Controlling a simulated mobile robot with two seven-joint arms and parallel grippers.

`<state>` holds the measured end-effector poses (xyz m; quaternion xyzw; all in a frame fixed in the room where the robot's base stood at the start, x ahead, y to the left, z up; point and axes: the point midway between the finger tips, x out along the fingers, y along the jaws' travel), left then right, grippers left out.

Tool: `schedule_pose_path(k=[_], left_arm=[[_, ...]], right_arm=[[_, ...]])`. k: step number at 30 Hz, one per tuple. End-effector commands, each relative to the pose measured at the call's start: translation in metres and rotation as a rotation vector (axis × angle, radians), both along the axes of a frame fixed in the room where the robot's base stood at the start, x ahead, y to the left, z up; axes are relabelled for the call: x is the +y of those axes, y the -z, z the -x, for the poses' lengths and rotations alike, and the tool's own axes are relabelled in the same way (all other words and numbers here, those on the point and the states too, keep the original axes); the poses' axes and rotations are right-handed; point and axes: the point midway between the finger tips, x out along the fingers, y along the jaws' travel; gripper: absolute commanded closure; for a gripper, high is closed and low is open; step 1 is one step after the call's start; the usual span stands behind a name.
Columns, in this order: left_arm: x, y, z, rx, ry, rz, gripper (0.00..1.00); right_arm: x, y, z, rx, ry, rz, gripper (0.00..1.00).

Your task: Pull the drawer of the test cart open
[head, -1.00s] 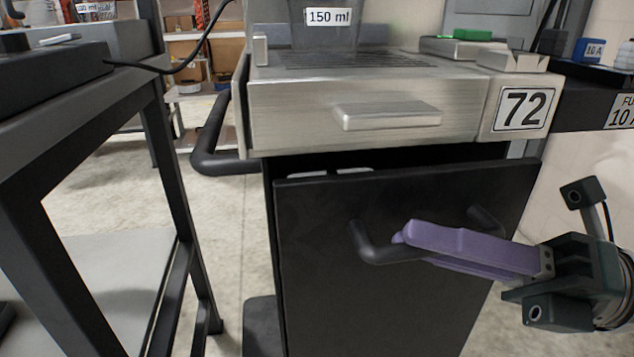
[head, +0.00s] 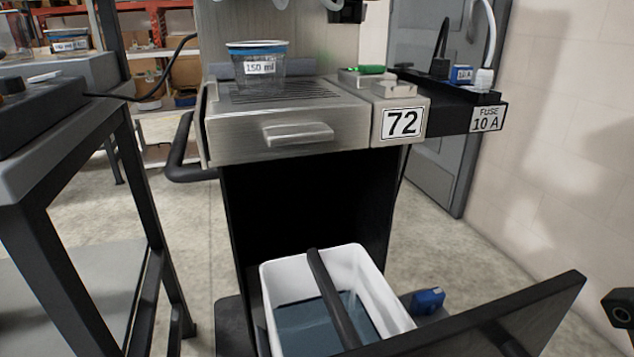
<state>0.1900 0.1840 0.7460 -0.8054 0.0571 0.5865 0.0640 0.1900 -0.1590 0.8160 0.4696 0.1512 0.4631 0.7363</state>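The test cart, labelled 72 (head: 402,123), stands in the middle. Its black lower drawer is far out, and its front panel (head: 515,315) slants across the lower right, seen from above and behind. A white bin (head: 378,285) in the drawer holds something blue-grey, with a black bar across its top. The drawer's handle is hidden or too unclear to make out. Only a dark piece of my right gripper's assembly (head: 622,308) shows at the right edge; its fingers are hidden. My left gripper is out of view.
The metal tray front with its handle (head: 297,133) sits flush above the opening. A 150 ml cup (head: 257,66) stands on top. A grey table (head: 75,150) stands at left, a wall at right.

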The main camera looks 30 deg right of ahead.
Motion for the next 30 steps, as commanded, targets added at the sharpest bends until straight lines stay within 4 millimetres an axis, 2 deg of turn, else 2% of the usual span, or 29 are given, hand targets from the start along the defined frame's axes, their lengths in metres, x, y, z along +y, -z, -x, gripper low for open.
schedule_pose_path(k=[14,15,22,30], left_arm=[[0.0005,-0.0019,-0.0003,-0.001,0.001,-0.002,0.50],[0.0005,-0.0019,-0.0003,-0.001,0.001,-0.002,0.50],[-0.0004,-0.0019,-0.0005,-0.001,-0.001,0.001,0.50],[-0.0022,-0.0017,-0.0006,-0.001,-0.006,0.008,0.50]], right_arm=[[0.0017,-0.0003,0.0062,-0.002,-0.002,-0.001,1.00],[0.0017,-0.0002,0.0062,-0.002,-0.002,-0.001,0.80],[0.0014,-0.0001,0.0059,0.000,-0.001,0.000,0.55],[0.0006,0.0006,0.0062,0.000,-0.001,0.001,0.53]])
